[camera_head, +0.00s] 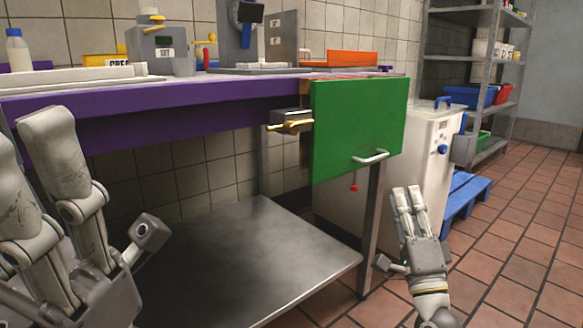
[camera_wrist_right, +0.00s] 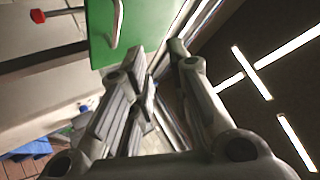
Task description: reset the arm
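My right gripper (camera_head: 395,226) is in front of the right end of the purple-edged table, below and right of the green panel (camera_head: 345,125). Its two fingers point up and its thumb stands out to the left; it is open and empty. In the right wrist view the right gripper's fingers (camera_wrist_right: 160,85) are spread, with the green panel (camera_wrist_right: 103,30) and its handle beyond them. My left gripper (camera_head: 98,180) fills the lower left of the head view. Its fingers and thumb are apart, with nothing seen between them.
The purple-edged table (camera_head: 180,97) holds a grey machine (camera_head: 160,50), a white bottle (camera_head: 18,50) and an orange tray (camera_head: 338,58). A metal lower shelf (camera_head: 250,245) lies beneath. A white cabinet (camera_head: 430,150) and blue pallet (camera_head: 465,195) stand behind my right gripper. Tiled floor is clear at right.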

